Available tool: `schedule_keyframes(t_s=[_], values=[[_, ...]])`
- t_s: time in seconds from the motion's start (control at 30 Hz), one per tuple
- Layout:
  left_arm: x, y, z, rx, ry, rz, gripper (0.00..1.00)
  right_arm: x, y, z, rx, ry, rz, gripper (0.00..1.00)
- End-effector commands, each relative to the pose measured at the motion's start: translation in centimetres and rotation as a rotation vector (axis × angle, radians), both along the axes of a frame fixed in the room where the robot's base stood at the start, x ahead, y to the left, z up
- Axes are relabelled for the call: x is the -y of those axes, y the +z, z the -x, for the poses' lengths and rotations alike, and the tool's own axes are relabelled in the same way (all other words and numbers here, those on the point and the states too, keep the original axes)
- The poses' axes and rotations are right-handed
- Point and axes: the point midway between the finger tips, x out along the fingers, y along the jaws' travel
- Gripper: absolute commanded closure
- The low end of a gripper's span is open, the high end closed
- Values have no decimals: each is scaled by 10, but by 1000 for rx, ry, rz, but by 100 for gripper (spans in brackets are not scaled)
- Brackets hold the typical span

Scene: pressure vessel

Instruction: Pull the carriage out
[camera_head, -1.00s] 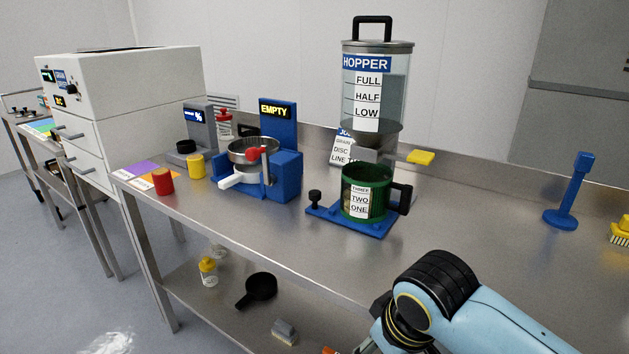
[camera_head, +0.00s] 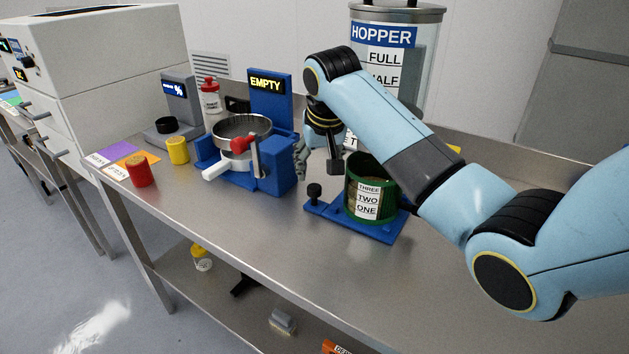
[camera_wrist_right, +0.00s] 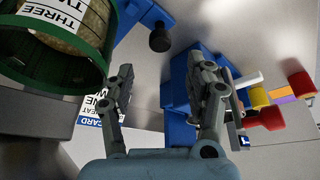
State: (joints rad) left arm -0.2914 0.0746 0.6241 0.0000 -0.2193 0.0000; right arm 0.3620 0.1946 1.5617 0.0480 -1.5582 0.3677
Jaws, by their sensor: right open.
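Nothing in view is labelled as a carriage. A blue base plate (camera_head: 375,231) on the table bears a green cup (camera_head: 357,199) marked ONE to THREE and a black knob (camera_head: 314,190) at its left end. My right gripper (camera_head: 318,168) is open and empty above the gap between station and cup. In the wrist view its spread fingers (camera_wrist_right: 165,100) have the green cup (camera_wrist_right: 65,55) at upper left and the knob (camera_wrist_right: 160,38) beyond them. My left gripper is out of view.
The hopper (camera_head: 383,37) stands behind my right arm, partly hidden. Red (camera_head: 140,173) and yellow (camera_head: 178,151) jars and a grey scale-like device (camera_head: 176,105) stand left of the blue station. The table front (camera_head: 270,235) is clear.

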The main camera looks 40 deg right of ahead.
Motion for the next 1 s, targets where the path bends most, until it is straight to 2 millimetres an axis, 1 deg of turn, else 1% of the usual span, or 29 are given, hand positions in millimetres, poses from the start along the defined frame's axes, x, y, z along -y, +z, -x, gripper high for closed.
schedule_keyframes(t_s=[0.03,0.2,0.3,0.43,0.6,0.83,1.0], values=[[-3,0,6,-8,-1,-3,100,1,-10,-2,-5,-1,0,45],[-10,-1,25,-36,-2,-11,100,7,-42,-15,-2,0,0,45],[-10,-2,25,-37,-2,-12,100,9,-59,-21,-2,1,0,45],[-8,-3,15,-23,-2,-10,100,11,-73,-28,0,1,0,45],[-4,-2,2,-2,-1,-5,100,12,-81,-30,2,2,1,45],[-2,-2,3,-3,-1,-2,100,13,-81,-30,2,2,1,45],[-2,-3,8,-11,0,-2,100,13,-81,-30,1,2,1,68]])
